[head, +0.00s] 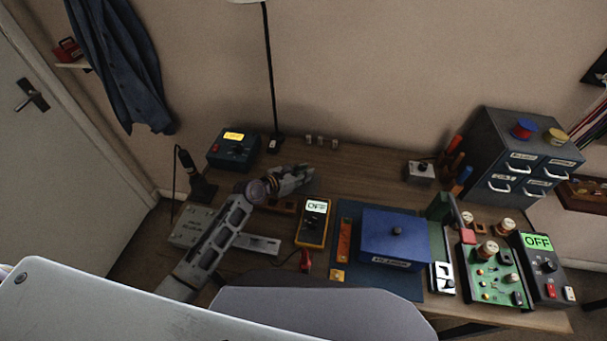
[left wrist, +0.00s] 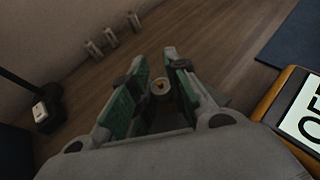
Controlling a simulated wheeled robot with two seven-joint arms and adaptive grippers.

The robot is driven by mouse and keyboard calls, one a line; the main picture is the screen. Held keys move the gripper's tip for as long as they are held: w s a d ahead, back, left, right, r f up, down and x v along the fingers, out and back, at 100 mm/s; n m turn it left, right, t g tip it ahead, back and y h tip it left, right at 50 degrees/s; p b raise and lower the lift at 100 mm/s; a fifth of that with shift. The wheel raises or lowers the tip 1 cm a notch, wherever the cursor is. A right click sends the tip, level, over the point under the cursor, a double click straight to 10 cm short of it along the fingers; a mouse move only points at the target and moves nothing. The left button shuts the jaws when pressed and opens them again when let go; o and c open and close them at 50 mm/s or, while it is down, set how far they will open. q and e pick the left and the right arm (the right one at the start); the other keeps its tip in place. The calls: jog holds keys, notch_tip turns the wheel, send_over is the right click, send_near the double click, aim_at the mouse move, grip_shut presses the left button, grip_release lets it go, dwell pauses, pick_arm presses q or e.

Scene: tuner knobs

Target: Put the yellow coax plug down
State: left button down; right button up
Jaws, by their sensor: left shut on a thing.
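My left gripper (head: 303,174) reaches over the wooden table, left of the yellow multimeter. In the left wrist view its two green-padded fingers (left wrist: 157,84) are closed on a small round pale thing with a darker yellowish centre, the coax plug (left wrist: 159,88). Only its end shows between the fingertips, and its yellow colour is hard to make out. In the head view the plug is hidden by the gripper. I cannot tell whether it touches the table. My right gripper is not in view.
Several small grey cylinders (head: 320,141) stand at the back of the table. The multimeter (head: 314,222) is right of the gripper, with a blue mat (head: 345,212) and blue box (head: 395,238) beyond. A dark device (head: 233,151) and lamp stand are at back left. Bare wood (head: 365,165) lies behind the mat.

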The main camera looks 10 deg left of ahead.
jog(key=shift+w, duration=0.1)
pick_arm(q)
jog(key=c, duration=1.4)
grip_release()
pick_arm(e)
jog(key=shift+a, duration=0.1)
pick_arm(q)
jog(key=shift+o, duration=0.2)
jog(key=shift+r, duration=0.1)
jog(key=shift+v, duration=1.1)
jog(key=v, duration=0.9)
jog(key=shift+p, duration=0.35)
jog(key=shift+s+a, duration=0.2)
jog(key=shift+s, duration=0.15)
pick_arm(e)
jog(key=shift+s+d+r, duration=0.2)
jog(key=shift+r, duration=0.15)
